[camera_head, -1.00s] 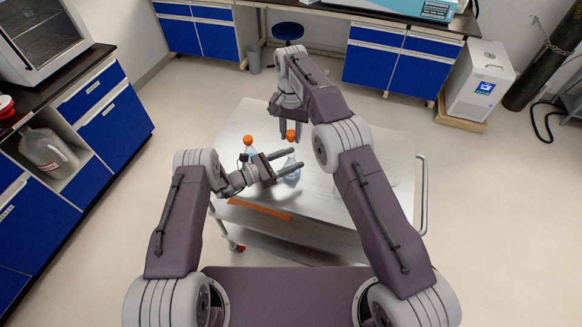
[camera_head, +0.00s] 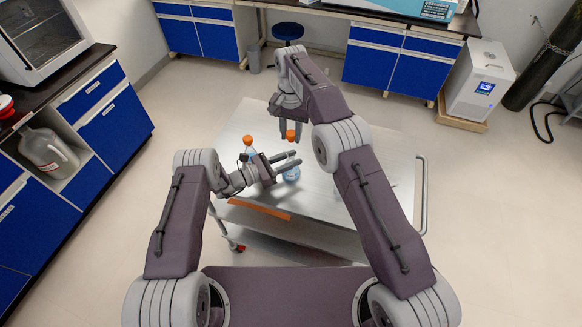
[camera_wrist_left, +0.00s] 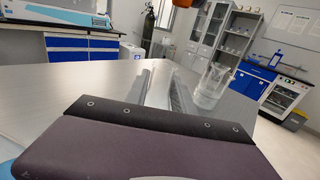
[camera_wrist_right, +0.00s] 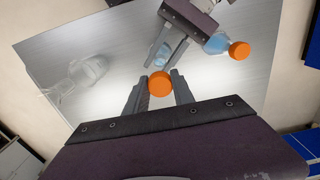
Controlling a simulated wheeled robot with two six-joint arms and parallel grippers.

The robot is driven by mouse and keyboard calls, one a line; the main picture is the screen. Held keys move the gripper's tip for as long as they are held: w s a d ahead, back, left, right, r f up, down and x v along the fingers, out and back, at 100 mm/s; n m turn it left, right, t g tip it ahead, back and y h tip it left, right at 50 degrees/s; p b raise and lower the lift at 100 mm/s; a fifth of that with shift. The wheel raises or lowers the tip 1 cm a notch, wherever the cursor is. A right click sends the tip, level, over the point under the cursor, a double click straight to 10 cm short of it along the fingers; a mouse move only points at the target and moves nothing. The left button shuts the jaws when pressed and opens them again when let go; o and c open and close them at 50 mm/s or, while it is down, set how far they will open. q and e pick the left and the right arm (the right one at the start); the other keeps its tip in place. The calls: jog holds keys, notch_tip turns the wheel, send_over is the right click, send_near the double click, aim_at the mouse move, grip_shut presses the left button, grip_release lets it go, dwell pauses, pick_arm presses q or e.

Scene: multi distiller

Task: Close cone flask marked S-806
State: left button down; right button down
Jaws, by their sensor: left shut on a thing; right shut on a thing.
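A conical flask with pale blue liquid (camera_head: 292,173) stands on the cart. My left gripper (camera_head: 295,158) is shut around its upper part, coming from the left. It also shows in the right wrist view (camera_wrist_right: 161,54). My right gripper (camera_head: 291,138) points down above it, shut on an orange cap (camera_wrist_right: 160,84). In the head view the cap appears above the flask's neck, with the left fingers between. A second blue-liquid flask (camera_wrist_right: 217,43), with an orange cap (camera_head: 247,140), stands to the left, behind my left gripper. No label is readable.
The metal cart top (camera_head: 322,200) carries a clear glass vessel (camera_wrist_right: 88,70), which also shows in the left wrist view (camera_wrist_left: 213,84). An orange strip (camera_head: 259,210) lies along the cart's front edge. The near part of the cart is clear.

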dwell(0.8)
jog(key=shift+f, duration=2.5)
jog(key=shift+f, duration=0.1)
jog(key=shift+f, duration=0.8)
jog(key=shift+f, duration=0.6)
jog(key=c, duration=1)
grip_release()
notch_tip(320, 180, up, 8)
jog(key=shift+s+f, duration=0.1)
jog(key=shift+f, duration=0.15)
